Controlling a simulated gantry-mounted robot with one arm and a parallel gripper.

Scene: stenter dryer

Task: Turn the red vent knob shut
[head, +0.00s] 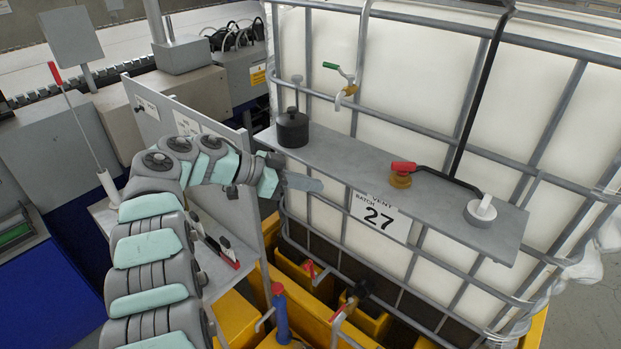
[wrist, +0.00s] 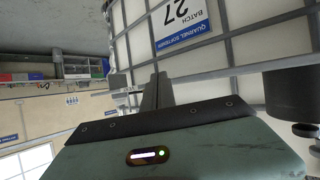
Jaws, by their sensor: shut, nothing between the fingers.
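The red knob (head: 404,166) sits on a brass fitting on the grey shelf (head: 345,163) in front of the white tank, above a label reading VENT and BATCH 27 (head: 379,215). My gripper (head: 312,184) is at the shelf's front edge, left of the knob and apart from it. Its fingers are together and empty; they also show in the wrist view (wrist: 157,92). The label shows rotated in the wrist view (wrist: 180,22). I cannot make out the knob in the wrist view.
A dark weight-like cylinder (head: 292,129) stands on the shelf's left end. A black hose runs near the knob to a white cap (head: 481,209). A green-handled valve (head: 333,67) is behind. Red-handled valves (head: 342,309) sit below over the yellow base. A grey panel (head: 190,125) stands left.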

